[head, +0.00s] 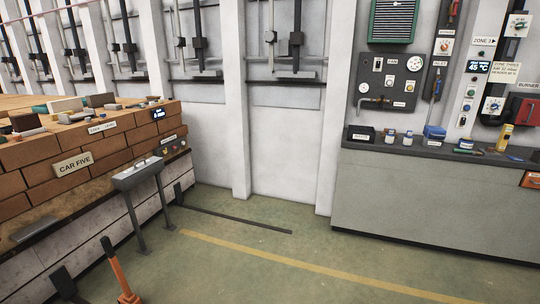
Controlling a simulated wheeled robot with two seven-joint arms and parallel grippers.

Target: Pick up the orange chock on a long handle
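The orange chock (128,297) is at the bottom edge of the head view, left of centre, on the green floor. Its long orange handle (118,268) rises from it, tilted a little to the left, and ends in a black grip (106,244). The lower part of the chock is cut off by the picture's edge. Neither of my grippers shows in this view.
A brick-laden car (75,165) marked CAR FIVE stands left of the chock. A grey-green workbench (435,205) is at the right. Floor right of the chock, crossed by a yellow line (300,264), is clear.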

